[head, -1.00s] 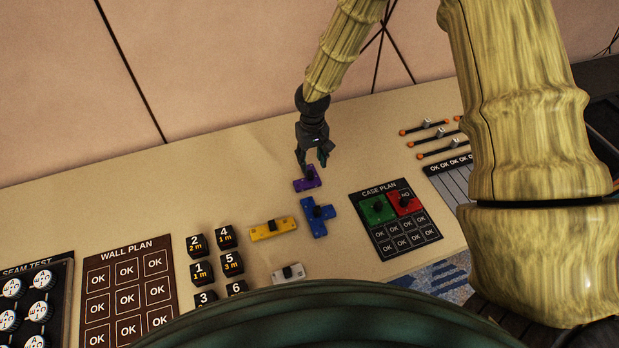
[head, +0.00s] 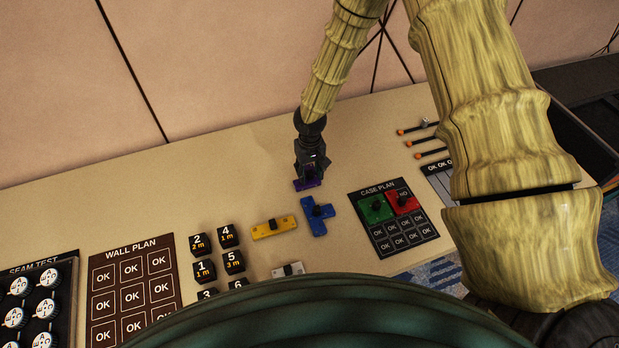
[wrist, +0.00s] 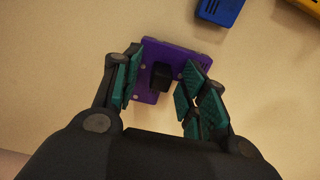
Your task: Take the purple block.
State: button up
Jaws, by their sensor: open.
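The purple block (head: 306,186) lies on the table, mostly hidden behind my gripper (head: 309,178) in the head view. In the wrist view the purple block (wrist: 152,88) shows as a flat piece with a black knob (wrist: 161,77) on top. My gripper (wrist: 158,84) is open, with one teal-padded finger on each side of the knob. A gap shows between the left pad and the knob, and between the right pad and the knob. The fingers are over the block; I cannot tell whether they touch it.
A blue block (head: 317,215) lies just right of and nearer than the purple one. A yellow block (head: 268,229) and a grey block (head: 287,270) lie nearer. A case plan board (head: 398,242) holds green (head: 375,209) and red (head: 403,200) blocks.

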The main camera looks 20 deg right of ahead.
grip_shut()
jog(key=shift+r, duration=0.1)
